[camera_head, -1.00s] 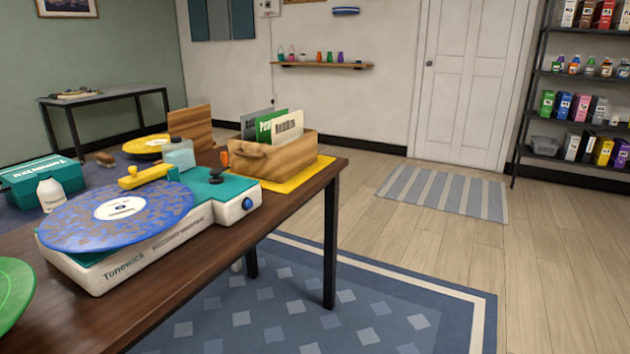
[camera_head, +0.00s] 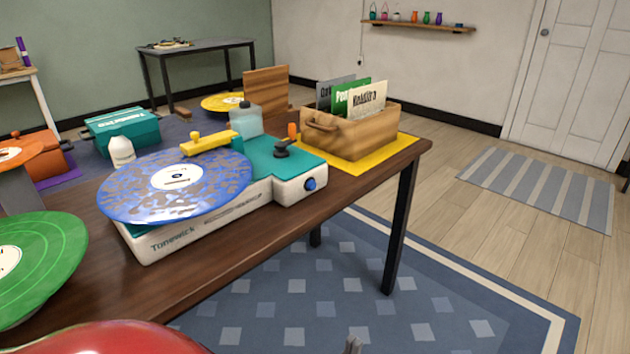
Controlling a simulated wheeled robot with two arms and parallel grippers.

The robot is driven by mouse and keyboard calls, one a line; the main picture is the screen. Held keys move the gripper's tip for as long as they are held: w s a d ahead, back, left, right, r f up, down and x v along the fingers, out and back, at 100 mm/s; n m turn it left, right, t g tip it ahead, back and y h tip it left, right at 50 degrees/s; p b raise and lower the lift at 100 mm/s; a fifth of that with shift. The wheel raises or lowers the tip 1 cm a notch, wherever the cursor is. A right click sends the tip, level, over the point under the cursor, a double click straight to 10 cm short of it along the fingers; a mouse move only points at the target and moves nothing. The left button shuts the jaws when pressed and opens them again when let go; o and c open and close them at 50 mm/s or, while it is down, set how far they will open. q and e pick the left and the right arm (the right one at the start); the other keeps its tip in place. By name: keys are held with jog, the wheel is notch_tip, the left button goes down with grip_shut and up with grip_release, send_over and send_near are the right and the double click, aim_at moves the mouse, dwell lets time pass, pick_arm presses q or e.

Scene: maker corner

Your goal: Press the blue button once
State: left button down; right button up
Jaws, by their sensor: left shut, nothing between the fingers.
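The blue button (camera_head: 310,184) is a small round knob on the front face of the white and teal turntable (camera_head: 290,195), at its right end. The turntable stands on the brown wooden table (camera_head: 215,262) with a blue marbled record (camera_head: 125,195) on it. Only the grey tip of my left gripper (camera_head: 353,346) shows at the bottom edge, shut and empty. It is below the button in the picture and apart from it. The rest of this gripper is out of frame. My right gripper is not in view.
A wooden crate of record sleeves (camera_head: 340,138) stands on a yellow mat (camera_head: 398,150) behind the turntable. A green record (camera_head: 50,255) is at the left, a white bottle (camera_head: 121,152) behind the blue record. The space in front of the button is clear.

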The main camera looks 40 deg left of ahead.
aim_at(321, 209)
pick_arm(q)
jog(key=w+a+r+n+g+y+p, duration=0.5)
jog(key=w+a+n+g+p, duration=0.1)
jog(key=w+n+g, duration=0.2)
jog(key=w+a+r+n+g+y+p, duration=0.5)
jog(key=w+n+g, duration=0.4)
jog(key=w+n, duration=0.2)
jog(key=shift+a+r+n+y+p, duration=0.15)
jog(key=shift+a+n+y+p, duration=0.25)
jog(key=shift+a+y+p, duration=0.25)
jog(key=shift+a, duration=0.2)
jog(key=shift+w+a+b, duration=0.15)
jog(key=shift+a+b, duration=0.55)
jog(key=shift+a, duration=1.45)
jog(key=shift+w+a+b, duration=0.15)
jog(key=shift+a+b, duration=0.5)
jog(key=shift+a, duration=1.45)
jog(key=shift+a, duration=0.1)
jog(key=shift+a, duration=0.35)
